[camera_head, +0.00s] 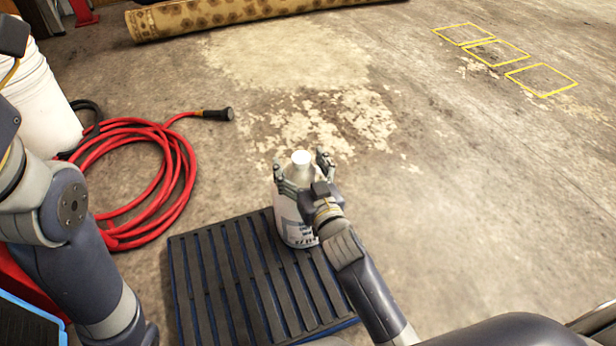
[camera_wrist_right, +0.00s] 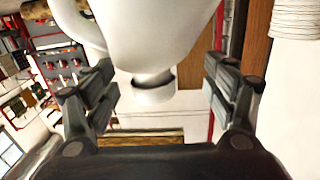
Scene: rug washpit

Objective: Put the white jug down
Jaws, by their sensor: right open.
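The white jug (camera_head: 292,222) stands upright on the far right part of the dark slatted pallet (camera_head: 207,290), its white cap (camera_head: 301,157) on top and a printed label on its side. My right gripper (camera_head: 305,172) is open, with its fingers on either side of the jug's upper part. In the right wrist view the jug (camera_wrist_right: 150,35) lies between the two open fingers (camera_wrist_right: 160,95), with gaps showing beside its neck. Part of the jug is hidden behind my right gripper in the head view. My left arm shows at the left, but its gripper is out of view.
A coiled red hose (camera_head: 185,185) lies on the floor left of the pallet, near a white bucket (camera_head: 40,100). A rolled patterned rug (camera_head: 215,14) lies at the back. Yellow floor outlines (camera_head: 541,80) are at the far right. The floor right of the jug is clear.

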